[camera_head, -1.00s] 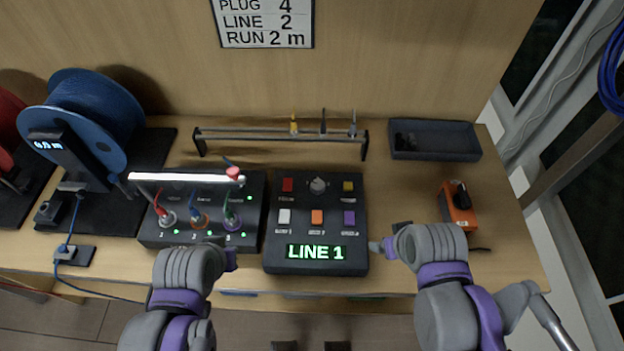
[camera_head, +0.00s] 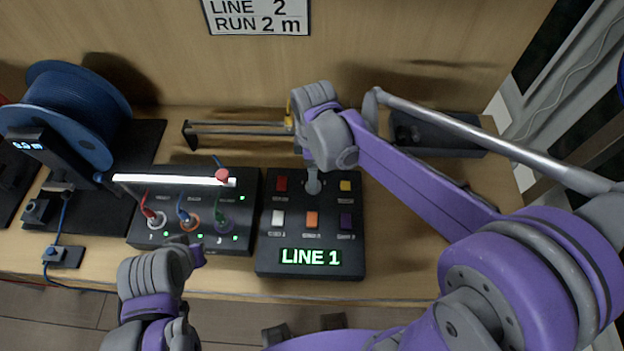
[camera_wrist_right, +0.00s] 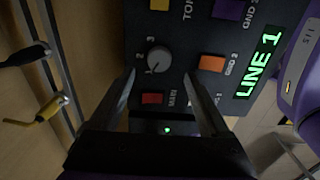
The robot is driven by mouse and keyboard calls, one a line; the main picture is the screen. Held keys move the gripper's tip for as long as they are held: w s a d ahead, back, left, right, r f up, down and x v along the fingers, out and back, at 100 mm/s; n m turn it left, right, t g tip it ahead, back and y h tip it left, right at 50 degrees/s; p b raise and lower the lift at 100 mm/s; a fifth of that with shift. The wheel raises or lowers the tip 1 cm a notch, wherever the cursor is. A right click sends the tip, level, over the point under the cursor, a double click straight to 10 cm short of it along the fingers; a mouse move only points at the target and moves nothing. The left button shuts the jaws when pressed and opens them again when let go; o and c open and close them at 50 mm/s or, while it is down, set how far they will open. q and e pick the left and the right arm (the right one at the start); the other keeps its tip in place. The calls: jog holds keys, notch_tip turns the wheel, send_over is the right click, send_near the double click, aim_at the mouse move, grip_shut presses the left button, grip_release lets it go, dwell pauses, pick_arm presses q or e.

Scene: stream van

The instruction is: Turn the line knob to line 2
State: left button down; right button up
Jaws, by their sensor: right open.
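The line knob (camera_wrist_right: 158,59) is a small grey round dial on the dark control box (camera_head: 266,262), with the numbers 1, 2 and 3 around it in the right wrist view. The box's green display (camera_head: 309,257) reads LINE 1. My right gripper (camera_head: 313,184) is above the knob and mostly hides it in the head view. In the right wrist view its two fingers (camera_wrist_right: 160,90) are open, with the knob just beyond and between their tips; I cannot see contact. My left gripper (camera_head: 198,257) is low in front of the plug box; its fingers are too unclear to judge.
Coloured buttons, such as an orange one (camera_head: 312,220), surround the knob. The plug box (camera_head: 245,205) with several cables and a white bar stands to the left. A metal rack (camera_head: 235,129) and a dark tray (camera_head: 408,135) are behind. A sign (camera_head: 258,15) reads LINE 2.

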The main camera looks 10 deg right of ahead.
notch_tip(320, 180, down, 6)
dwell(0.4)
grip_shut()
